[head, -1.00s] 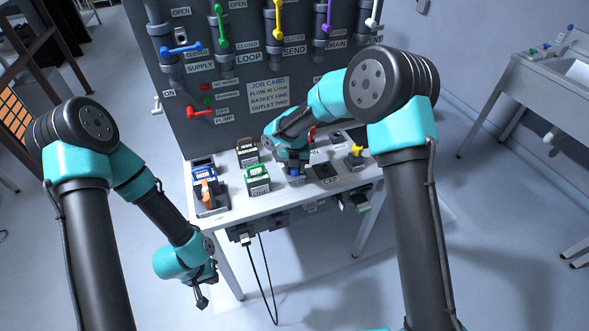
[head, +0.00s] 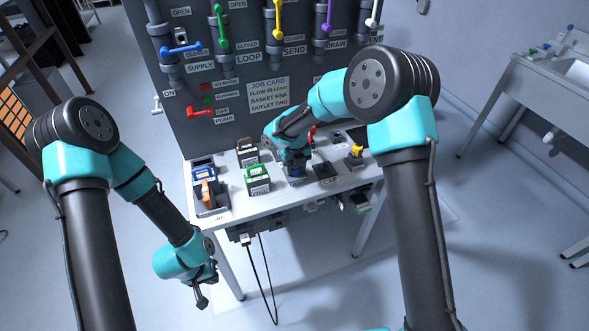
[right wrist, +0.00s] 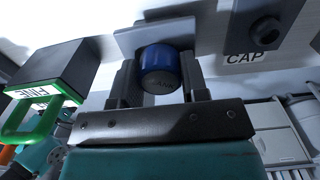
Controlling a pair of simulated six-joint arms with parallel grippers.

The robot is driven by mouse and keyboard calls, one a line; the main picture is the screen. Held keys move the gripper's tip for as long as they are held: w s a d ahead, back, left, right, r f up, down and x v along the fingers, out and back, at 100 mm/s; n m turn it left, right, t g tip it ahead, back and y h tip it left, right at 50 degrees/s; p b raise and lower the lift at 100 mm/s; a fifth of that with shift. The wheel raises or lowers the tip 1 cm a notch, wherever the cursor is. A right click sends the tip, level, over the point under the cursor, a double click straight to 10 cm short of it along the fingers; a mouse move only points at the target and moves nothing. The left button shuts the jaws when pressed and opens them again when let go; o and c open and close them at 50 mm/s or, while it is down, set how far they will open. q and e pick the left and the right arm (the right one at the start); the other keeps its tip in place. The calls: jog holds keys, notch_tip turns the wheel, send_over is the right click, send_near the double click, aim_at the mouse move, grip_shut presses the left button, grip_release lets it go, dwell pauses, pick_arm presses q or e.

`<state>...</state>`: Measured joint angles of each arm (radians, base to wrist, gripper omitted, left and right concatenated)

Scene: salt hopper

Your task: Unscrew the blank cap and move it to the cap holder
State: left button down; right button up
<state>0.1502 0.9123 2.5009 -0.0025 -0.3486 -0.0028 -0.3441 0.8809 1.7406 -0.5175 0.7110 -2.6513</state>
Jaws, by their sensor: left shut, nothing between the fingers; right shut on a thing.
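The blue blank cap (right wrist: 160,68) sits between the two fingers of my right gripper (right wrist: 158,88), which is shut on it. A grey block shows behind the cap, and I cannot tell whether the cap is still seated on its fitting. In the head view my right gripper (head: 295,168) is low over the table and mostly hides the cap. The dark cap holder (head: 326,171), with a CAP label, is just right of it; it also shows at the upper right of the right wrist view (right wrist: 262,30). My left gripper (head: 202,301) is shut and empty, hanging low in front of the table.
A green-handled FINE basket (head: 257,181) stands left of my right gripper, with a dark basket (head: 247,152) behind it. A blue unit (head: 206,180) is at the table's left end. A yellow-topped fitting (head: 356,157) is at the right. The valve panel (head: 230,100) rises behind.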

dwell(0.3)
jog(key=n, duration=0.4)
jog(key=o, duration=1.2)
jog(key=shift+r, duration=0.1)
